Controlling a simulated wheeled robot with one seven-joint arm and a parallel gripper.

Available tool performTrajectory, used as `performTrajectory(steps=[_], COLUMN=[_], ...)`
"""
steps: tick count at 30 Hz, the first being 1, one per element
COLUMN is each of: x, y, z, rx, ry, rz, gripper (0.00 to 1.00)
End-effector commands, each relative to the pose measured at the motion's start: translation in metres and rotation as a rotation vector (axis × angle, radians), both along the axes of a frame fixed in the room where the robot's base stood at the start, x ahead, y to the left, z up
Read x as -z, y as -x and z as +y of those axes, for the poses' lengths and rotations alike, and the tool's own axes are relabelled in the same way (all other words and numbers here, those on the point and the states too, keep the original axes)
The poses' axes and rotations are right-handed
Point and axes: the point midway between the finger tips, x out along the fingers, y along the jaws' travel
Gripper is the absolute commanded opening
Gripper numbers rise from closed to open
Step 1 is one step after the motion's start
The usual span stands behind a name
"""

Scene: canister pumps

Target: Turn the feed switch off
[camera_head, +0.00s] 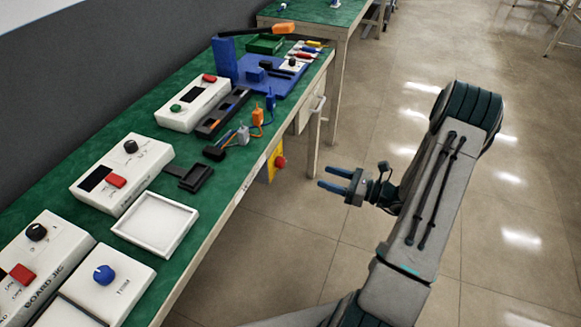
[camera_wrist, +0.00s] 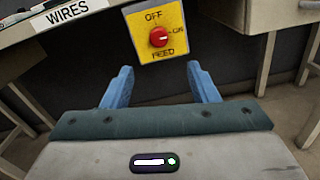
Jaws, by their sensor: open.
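The feed switch is a yellow plate (camera_wrist: 177,45) with a red round knob (camera_wrist: 158,37), below the bench edge. The plate is marked OFF at the top, ON at the right and FEED at the bottom. A pale mark on the knob points right, toward ON. In the head view the red knob (camera_head: 280,162) stands out from the yellow plate (camera_head: 270,168) on the bench front. My gripper (camera_head: 328,178) is open and empty, to the right of the switch and apart from it. In the wrist view its blue fingers (camera_wrist: 160,85) are spread below the plate.
The green bench (camera_head: 128,123) holds white control boxes (camera_head: 125,172), a white tray (camera_head: 155,223), and coloured connectors (camera_head: 258,118). A WIRES label (camera_wrist: 69,14) is on the bench edge. A bench leg (camera_head: 314,140) stands behind the switch. The floor around my arm is clear.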

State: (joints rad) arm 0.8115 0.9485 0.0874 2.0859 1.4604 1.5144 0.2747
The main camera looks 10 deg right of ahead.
Motion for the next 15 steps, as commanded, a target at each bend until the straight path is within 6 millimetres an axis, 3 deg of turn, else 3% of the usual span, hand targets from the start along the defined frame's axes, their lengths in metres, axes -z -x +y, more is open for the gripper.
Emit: performTrajectory(steps=[15], x=[0.0], y=[-0.061], z=[0.083], rx=[-0.007], ry=[0.003], rz=[0.0], gripper=[0.54])
